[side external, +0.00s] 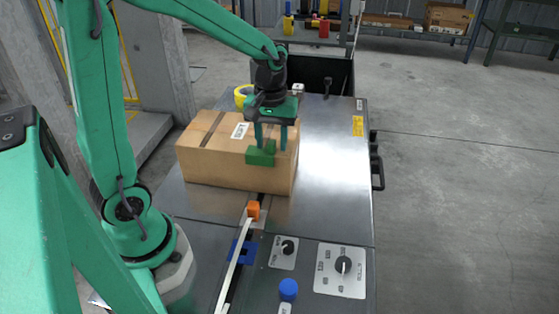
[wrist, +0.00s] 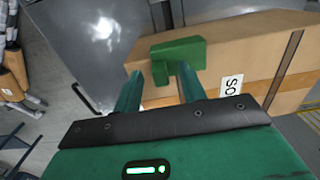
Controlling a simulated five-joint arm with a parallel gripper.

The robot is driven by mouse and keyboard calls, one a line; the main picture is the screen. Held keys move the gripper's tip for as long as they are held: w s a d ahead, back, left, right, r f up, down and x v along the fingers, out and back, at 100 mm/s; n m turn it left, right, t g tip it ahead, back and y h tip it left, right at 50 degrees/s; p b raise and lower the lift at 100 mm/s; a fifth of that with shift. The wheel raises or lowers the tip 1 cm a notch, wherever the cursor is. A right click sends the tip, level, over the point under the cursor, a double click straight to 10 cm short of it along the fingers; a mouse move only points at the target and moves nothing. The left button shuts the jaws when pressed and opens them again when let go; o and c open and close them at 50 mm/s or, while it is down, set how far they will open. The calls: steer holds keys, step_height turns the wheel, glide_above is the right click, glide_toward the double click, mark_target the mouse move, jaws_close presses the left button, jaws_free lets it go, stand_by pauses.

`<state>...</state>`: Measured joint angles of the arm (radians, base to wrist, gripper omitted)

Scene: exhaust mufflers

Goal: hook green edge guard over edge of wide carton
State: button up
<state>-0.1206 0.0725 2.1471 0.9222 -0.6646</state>
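The wide carton (side external: 215,165) is a brown taped box lying on the metal bench top, and it also shows in the wrist view (wrist: 240,45). The green edge guard (side external: 260,157) is a small angled block at the carton's upper front edge, near its right end. It also shows in the wrist view (wrist: 182,50), at the fingertips and overlapping the carton's edge. Whether the guard touches or sits over the edge I cannot tell.
A yellow tape roll (side external: 242,94) stands behind the carton. In front are an orange block (side external: 253,210), a pale strip, a dial panel (side external: 342,268) and a blue knob (side external: 288,289). The bench top right of the carton (side external: 335,170) is clear.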

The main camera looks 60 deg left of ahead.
steer(key=shift+r, duration=3.9)
steer(key=shift+s, duration=0.1)
steer(key=shift+s+d+r+m, duration=0.2)
steer(key=shift+s+r+m, duration=0.1)
steer(key=shift+s, duration=0.05)
steer(key=s+d+r+m+t, duration=0.2)
steer(key=s+m+t, duration=0.3)
steer(key=s+m, duration=0.3)
steer(key=shift+s+d+t, duration=0.3)
steer(key=shift+s+d, duration=0.55)
steer(key=shift+s, duration=0.5)
